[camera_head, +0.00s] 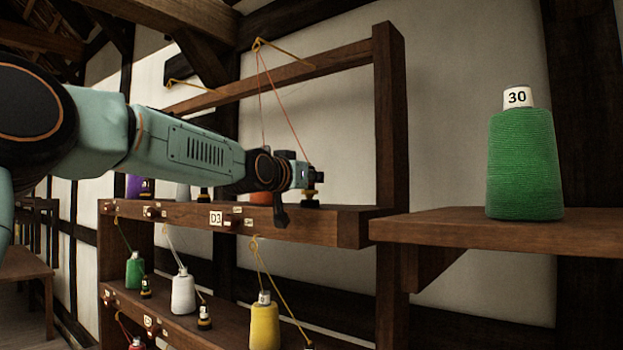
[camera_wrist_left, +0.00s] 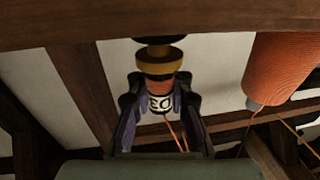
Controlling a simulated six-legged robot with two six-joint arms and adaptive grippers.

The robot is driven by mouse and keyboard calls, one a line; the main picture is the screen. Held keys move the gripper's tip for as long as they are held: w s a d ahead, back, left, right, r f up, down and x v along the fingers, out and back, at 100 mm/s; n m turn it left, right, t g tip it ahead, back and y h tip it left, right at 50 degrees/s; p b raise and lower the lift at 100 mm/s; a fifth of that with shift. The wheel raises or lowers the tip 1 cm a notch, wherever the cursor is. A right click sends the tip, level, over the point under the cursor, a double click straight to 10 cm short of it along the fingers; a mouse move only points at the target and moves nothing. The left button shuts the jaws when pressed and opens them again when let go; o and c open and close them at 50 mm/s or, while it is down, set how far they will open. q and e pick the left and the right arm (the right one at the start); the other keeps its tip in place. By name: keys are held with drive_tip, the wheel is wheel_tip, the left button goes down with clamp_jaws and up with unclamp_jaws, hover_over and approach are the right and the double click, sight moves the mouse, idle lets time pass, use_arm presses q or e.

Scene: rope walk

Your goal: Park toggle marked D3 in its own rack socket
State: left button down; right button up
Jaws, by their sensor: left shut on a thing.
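My left gripper (camera_head: 306,180) is shut on a toggle at the upper shelf of the rack. The toggle has a brass-coloured collar and a black foot (camera_head: 310,201). In the left wrist view the fingers (camera_wrist_left: 158,105) clasp its white label (camera_wrist_left: 160,103), which reads upside down like D3. The brass collar (camera_wrist_left: 160,64) and foot stick out towards the shelf edge (camera_wrist_left: 230,17). I cannot tell whether the foot touches the shelf. An orange-red thread runs from the toggle up to a yellow hook (camera_head: 260,43). A D3 plate (camera_head: 216,218) is on the shelf front, left of the gripper.
An orange cone (camera_wrist_left: 285,65) stands close to the toggle, mostly hidden by my arm in the head view. Lower shelves hold white (camera_head: 183,293), green (camera_head: 135,271) and yellow (camera_head: 264,327) cones. A green cone marked 30 (camera_head: 524,165) stands on a right-hand shelf (camera_head: 470,228).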

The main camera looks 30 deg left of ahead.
use_arm(q)
drive_tip(key=shift+w+f, duration=0.15)
drive_tip(key=shift+f, duration=0.2)
drive_tip(key=shift+f+b, duration=0.15)
drive_tip(key=shift+b, duration=0.25)
drive_tip(key=c, duration=1.5)
unclamp_jaws()
drive_tip(key=shift+s+d+f, duration=0.1)
drive_tip(key=shift+s, duration=0.1)
